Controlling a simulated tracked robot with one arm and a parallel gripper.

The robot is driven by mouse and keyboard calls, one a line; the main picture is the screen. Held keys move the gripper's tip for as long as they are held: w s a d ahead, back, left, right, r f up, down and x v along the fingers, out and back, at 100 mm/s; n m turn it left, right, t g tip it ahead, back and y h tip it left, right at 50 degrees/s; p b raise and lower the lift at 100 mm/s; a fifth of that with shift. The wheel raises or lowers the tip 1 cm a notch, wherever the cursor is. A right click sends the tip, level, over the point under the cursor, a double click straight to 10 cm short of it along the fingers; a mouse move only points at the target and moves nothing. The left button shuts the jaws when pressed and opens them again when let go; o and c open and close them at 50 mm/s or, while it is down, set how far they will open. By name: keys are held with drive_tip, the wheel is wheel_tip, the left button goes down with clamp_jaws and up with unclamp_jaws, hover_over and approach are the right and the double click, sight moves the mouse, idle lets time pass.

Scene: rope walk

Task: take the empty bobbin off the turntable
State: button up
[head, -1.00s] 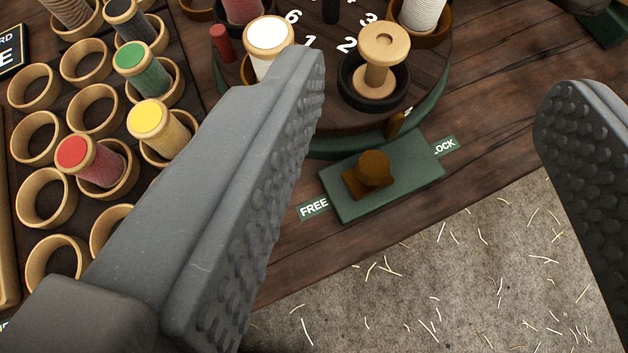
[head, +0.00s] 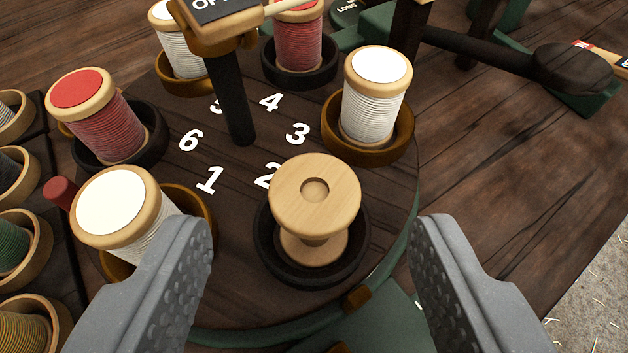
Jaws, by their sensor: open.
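The empty bobbin (head: 315,196) is bare pale wood with a hole in its top flange. It stands upright in a dark cup (head: 318,281) at number 2 on the turntable (head: 385,212). My gripper (head: 305,240) is open, with one grey finger at the lower left and one at the lower right. The bobbin lies between and a little beyond the fingertips, and neither finger appears to touch it. The left finger overlaps the white bobbin (head: 120,213) at number 1 in the picture; I cannot tell whether they touch.
Another white bobbin (head: 374,100) stands at number 3, close behind the empty one. Red bobbins (head: 98,118) and a central post (head: 229,95) are also on the turntable. A rack of ring cups (head: 30,238) lies at the left. Bare wooden bench (head: 500,190) lies at the right.

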sight(316, 222)
drive_tip(key=b+x, duration=0.1)
drive_tip(key=x, duration=0.4)
drive_tip(key=shift+d, duration=0.1)
drive_tip(key=c, duration=1)
